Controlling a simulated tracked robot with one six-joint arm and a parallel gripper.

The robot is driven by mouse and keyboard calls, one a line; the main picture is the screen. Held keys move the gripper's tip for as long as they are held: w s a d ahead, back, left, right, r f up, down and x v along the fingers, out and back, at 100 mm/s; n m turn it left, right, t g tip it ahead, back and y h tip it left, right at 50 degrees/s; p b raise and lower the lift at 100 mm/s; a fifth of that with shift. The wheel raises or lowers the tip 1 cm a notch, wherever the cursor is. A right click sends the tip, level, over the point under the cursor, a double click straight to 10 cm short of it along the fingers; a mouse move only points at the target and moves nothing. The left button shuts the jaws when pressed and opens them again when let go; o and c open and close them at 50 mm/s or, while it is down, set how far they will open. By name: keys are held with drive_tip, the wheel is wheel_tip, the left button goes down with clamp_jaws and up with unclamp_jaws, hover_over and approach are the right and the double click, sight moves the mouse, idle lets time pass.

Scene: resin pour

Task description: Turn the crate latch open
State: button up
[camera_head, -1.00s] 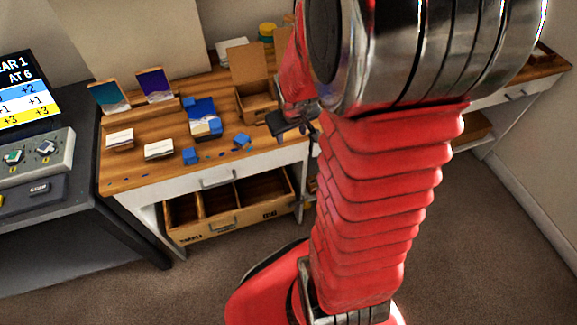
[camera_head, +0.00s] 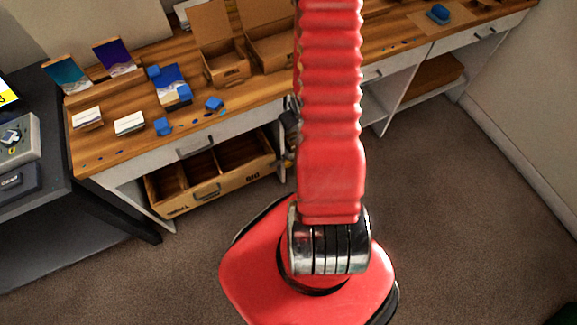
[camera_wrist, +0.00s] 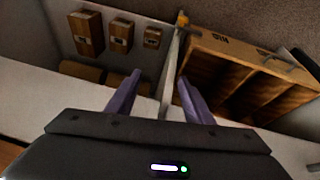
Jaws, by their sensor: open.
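The wooden crate (camera_head: 222,191) sits in the open bay under the workbench, with dividers and dark lettering on its front. It also shows upside down on the right of the wrist view (camera_wrist: 236,53). A small yellow-orange piece (camera_wrist: 182,19), possibly the latch, is at the edge of a pale upright panel beside the crate's corner; its turn position is too small to tell. My gripper (camera_wrist: 159,77) is open and empty, its two purple fingers apart on either side of the panel's line, short of the yellow piece. In the head view my gripper is mostly hidden behind my arm.
The workbench top (camera_head: 122,159) above the crate holds blue pieces, white cards and open cardboard boxes (camera_head: 225,66). Several small wooden blocks (camera_wrist: 120,35) are left of the panel in the wrist view. A dark console table stands at left. The carpet in front is clear.

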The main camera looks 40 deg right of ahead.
drive_tip(key=s+f+t, duration=0.2)
drive_tip(key=s+f, duration=0.2)
drive_tip(key=f, duration=0.9)
drive_tip(key=m+t, duration=0.1)
drive_tip(key=t, duration=0.2)
approach(289, 164)
drive_tip(key=a+v, duration=0.1)
drive_tip(key=v, duration=0.4)
drive_tip(key=shift+w+d+f, duration=0.2)
drive_tip(key=shift+d, duration=0.1)
drive_tip(key=x, duration=1.3)
drive_tip(key=shift+w+d+f, duration=0.15)
drive_tip(key=shift+d+f, duration=0.1)
drive_tip(key=shift+f, duration=0.1)
